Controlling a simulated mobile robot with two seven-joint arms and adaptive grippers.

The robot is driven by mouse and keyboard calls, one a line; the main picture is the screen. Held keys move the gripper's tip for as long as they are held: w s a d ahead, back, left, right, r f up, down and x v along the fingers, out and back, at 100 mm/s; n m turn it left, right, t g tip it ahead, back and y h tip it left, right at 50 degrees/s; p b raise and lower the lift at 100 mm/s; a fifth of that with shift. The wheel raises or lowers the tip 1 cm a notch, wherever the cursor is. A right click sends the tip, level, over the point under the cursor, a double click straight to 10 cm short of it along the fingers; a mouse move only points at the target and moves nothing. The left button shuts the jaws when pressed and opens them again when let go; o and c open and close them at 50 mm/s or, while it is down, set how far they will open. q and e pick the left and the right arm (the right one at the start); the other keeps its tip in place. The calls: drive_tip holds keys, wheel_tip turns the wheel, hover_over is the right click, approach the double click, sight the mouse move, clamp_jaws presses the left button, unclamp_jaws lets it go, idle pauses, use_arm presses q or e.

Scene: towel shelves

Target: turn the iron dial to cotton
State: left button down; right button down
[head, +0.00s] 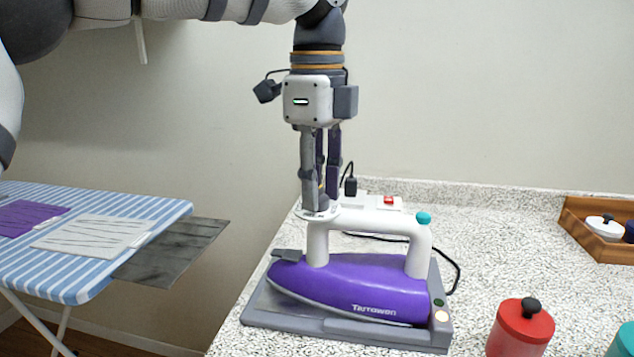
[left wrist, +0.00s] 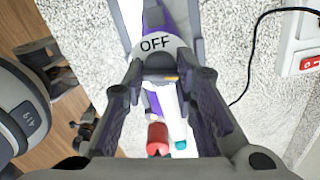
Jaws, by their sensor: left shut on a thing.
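The purple iron (head: 350,285) with a white handle (head: 375,222) rests flat on a grey stand (head: 330,325) on the speckled counter. A white dial plate (head: 308,213) sits at the front top of the handle; in the left wrist view the plate (left wrist: 155,43) reads OFF. My left gripper (head: 321,203) points straight down over it. In the left wrist view its fingers (left wrist: 161,82) are shut on the dark dial knob (left wrist: 158,63), which has a small yellow mark beside it. Any cotton marking is hidden from view. My right gripper is out of view.
A plugged socket strip with a red switch (head: 388,200) lies behind the iron, its cable running right. A red canister (head: 520,328) stands at front right, and a wooden tray (head: 597,246) farther back. A striped ironing board (head: 90,270) is at left.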

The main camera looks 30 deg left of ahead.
use_arm(q)
drive_tip(key=shift+n, duration=1.4)
drive_tip(key=c, duration=1.2)
unclamp_jaws()
drive_tip(key=shift+c, duration=0.2)
wheel_tip(320, 180, up, 12)
